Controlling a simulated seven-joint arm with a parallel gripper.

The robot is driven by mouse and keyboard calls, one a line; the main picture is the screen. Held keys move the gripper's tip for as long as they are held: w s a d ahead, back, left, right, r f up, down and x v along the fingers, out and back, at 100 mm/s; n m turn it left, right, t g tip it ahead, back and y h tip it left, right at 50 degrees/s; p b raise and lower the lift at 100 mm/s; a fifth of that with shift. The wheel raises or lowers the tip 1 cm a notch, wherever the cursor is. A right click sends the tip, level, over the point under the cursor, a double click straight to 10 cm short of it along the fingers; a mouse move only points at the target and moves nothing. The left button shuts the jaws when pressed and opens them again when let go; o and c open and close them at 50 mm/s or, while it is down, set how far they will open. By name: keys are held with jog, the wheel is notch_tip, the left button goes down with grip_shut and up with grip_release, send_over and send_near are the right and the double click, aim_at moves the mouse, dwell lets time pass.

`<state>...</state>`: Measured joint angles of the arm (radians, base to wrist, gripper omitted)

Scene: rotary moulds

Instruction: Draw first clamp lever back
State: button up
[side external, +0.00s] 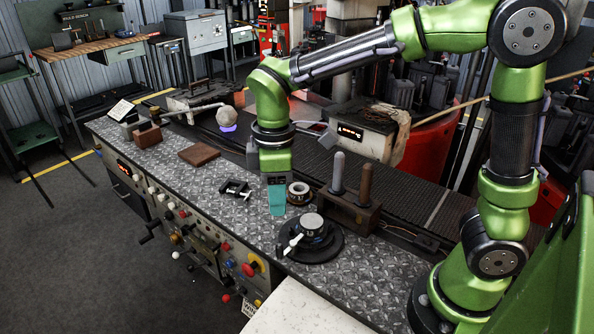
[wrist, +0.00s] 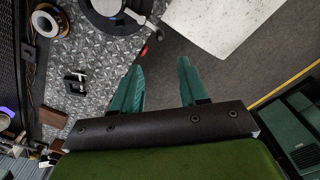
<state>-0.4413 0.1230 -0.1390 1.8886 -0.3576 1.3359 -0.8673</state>
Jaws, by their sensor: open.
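A round dark rotary mould (side external: 325,250) with a pale top disc (side external: 312,222) stands near the front of the metal-plated bench. A white clamp lever (side external: 292,243) lies at its left front side. In the wrist view the mould (wrist: 95,18) is cut off by the top edge, and the white lever (wrist: 134,15) shows at its right. My gripper (side external: 277,211) has teal fingers and hangs above the bench, behind and left of the mould. In the wrist view my gripper (wrist: 160,64) is open and empty, apart from the lever. A second lever cannot be made out.
A small black clamp (side external: 235,188), a ring-shaped roll (side external: 298,192) and a wooden block (side external: 350,215) with two upright rods stand near my gripper. A brown board (side external: 199,154) lies further left. Buttons and a red knob (side external: 252,267) line the front panel.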

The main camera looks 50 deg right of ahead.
aim_at(279, 245)
notch_tip(279, 245, down, 14)
jog(key=shift+f, duration=0.1)
dwell(0.4)
grip_shut()
